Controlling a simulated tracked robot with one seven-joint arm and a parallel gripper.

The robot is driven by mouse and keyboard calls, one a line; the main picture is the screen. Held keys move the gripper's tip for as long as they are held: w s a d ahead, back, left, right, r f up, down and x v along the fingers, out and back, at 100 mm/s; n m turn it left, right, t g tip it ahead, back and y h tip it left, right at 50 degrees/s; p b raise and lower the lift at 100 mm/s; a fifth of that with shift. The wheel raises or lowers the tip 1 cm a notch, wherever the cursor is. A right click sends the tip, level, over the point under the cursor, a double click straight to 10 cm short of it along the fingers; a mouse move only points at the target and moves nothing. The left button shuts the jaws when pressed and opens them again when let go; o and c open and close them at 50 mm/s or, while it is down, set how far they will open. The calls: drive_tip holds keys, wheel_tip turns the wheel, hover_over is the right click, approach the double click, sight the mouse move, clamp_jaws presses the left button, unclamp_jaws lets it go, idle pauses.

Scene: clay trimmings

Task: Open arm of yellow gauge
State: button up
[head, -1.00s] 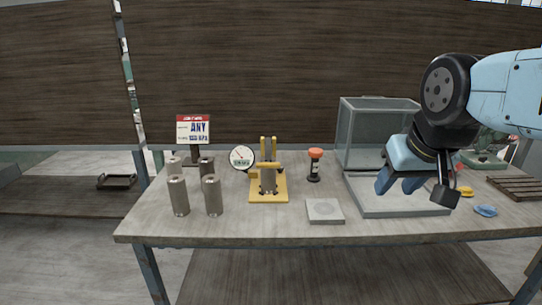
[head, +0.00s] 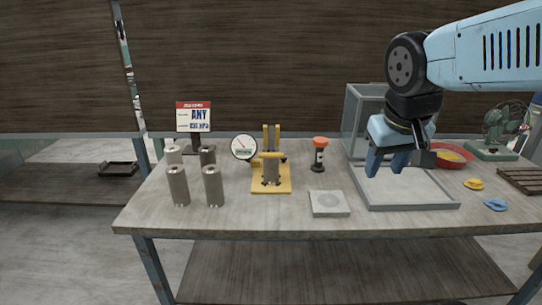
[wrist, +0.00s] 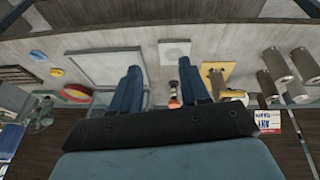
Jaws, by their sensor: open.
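The yellow gauge (head: 271,187) stands mid-table in the head view, with a yellow base, two yellow uprights and a yellow bar across. A grey cylinder (head: 270,172) stands in it under the bar. A round white dial (head: 244,147) is at its left. In the wrist view the gauge (wrist: 218,68) is right of my fingers, partly hidden. My gripper (head: 384,172) is open and empty, above the tray at the right, well to the right of the gauge. Its two blue fingers also show in the wrist view (wrist: 160,85).
Several grey cylinders (head: 178,187) stand left of the gauge. A tray (head: 410,206), glass case (head: 359,125), red bowl (head: 466,158) and green fan (head: 497,130) are at the right. A sign (head: 194,117) stands behind.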

drive_tip(key=w+a+f+n+g+h, duration=0.1)
drive_tip(key=w+a+f+h, duration=0.1)
drive_tip(key=w, duration=0.3)
drive_tip(key=w+a+f+n+g+h, duration=0.1)
drive_tip(key=w+a+f+n+h, duration=0.1)
drive_tip(key=w+h, duration=0.15)
drive_tip(key=n+t+h, duration=0.6)
drive_tip(key=t, duration=0.3)
approach(268, 157)
drive_tip(key=x, duration=1.1)
drive_tip(key=shift+w+d, duration=0.1)
clamp_jaws()
